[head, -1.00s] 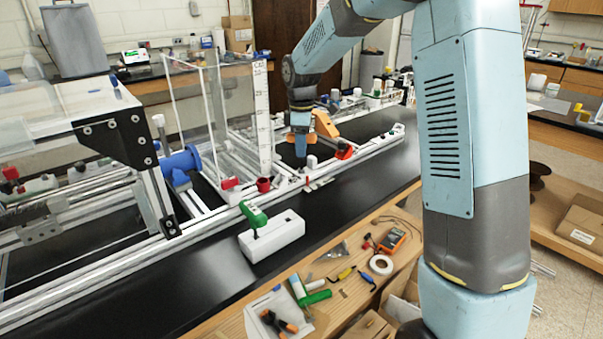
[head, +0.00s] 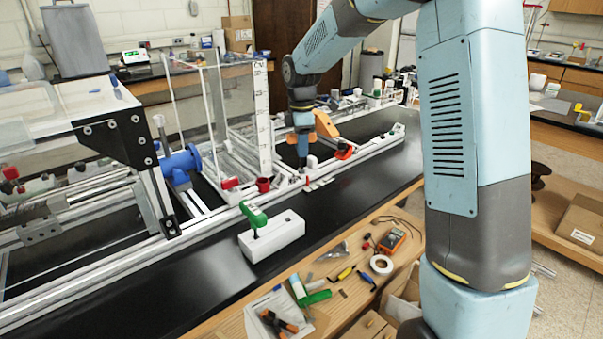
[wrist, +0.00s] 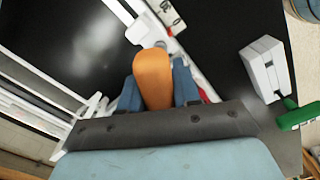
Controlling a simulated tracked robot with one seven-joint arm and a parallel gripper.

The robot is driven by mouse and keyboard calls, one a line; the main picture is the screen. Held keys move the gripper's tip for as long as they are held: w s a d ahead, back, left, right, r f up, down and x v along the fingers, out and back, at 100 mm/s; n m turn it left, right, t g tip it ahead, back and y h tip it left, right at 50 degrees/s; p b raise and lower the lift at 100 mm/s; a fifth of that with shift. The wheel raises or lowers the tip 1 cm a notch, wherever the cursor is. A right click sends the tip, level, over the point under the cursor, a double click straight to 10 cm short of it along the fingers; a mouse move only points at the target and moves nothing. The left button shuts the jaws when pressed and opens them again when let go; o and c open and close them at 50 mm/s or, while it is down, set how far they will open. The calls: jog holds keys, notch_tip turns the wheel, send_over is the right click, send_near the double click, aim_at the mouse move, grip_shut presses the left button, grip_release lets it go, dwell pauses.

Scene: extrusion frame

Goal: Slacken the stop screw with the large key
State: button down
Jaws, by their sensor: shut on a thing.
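My gripper (head: 303,158) points down over the near rail of the extrusion frame, and its blue fingers also show in the wrist view (wrist: 156,88). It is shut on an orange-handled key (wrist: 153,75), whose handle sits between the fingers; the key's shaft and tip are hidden. A green-handled key (head: 256,217) stands in a white block (head: 278,238) on the black bench, and both show at the right of the wrist view. The stop screw cannot be made out; the area under my gripper is small and partly covered.
The extrusion rail (head: 225,208) runs along the bench, with a white scale strip (head: 319,183) beside my gripper. The black bench between rail and front edge is mostly clear. Tools lie on the lower wooden table (head: 345,268).

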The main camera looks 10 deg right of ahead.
jog(key=shift+n, duration=1.5)
jog(key=shift+m, duration=1)
jog(key=shift+r, duration=1.5)
jog(key=shift+r, duration=1.5)
